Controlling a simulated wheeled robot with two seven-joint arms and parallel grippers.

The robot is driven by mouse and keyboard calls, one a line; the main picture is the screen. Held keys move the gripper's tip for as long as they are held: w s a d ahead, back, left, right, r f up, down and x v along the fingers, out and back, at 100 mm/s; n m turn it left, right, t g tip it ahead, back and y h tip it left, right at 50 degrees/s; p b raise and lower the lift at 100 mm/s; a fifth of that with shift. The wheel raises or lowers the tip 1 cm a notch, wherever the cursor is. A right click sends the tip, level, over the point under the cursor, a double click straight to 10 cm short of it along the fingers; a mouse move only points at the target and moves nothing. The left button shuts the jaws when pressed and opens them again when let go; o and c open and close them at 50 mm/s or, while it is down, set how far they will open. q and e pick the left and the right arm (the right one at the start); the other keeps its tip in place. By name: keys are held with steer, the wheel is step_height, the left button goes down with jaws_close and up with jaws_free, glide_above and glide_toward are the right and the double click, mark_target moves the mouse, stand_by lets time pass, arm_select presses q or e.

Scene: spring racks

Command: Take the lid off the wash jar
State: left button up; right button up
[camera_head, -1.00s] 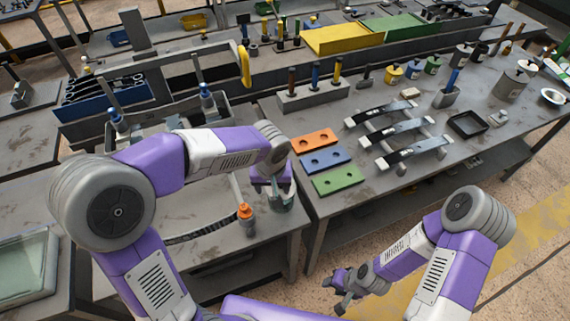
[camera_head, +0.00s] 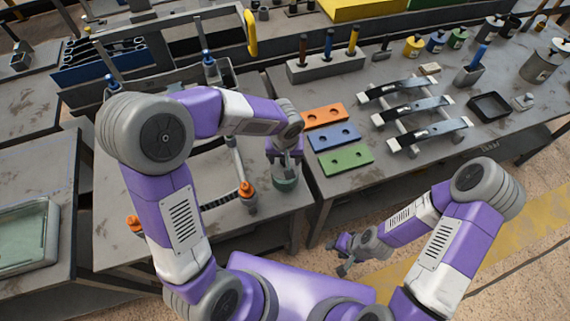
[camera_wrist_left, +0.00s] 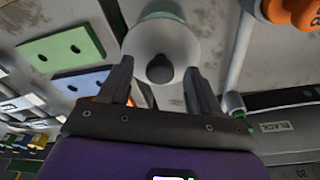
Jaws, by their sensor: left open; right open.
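The wash jar (camera_head: 285,184), greenish, stands near the right edge of the left bench, below my left gripper (camera_head: 287,160). In the left wrist view the jar's pale round lid (camera_wrist_left: 160,36) faces the camera, with a dark knob (camera_wrist_left: 160,70) on it. My left gripper (camera_wrist_left: 160,78) is open, with one finger on each side of the knob and visible gaps between. In the head view the gripper hides most of the lid. My right gripper (camera_head: 345,255) is open and empty, low in front of the benches.
An orange-capped bottle (camera_head: 247,196) stands just left of the jar. Orange (camera_head: 324,116), blue (camera_head: 334,136) and green (camera_head: 346,158) plates with holes lie on the bench to the right. A rack of leaf springs (camera_head: 410,112) is farther right.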

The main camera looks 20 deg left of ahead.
arm_select(q)
steer(key=c, duration=1.2)
steer(key=shift+o, duration=0.2)
steer(key=shift+r, duration=0.1)
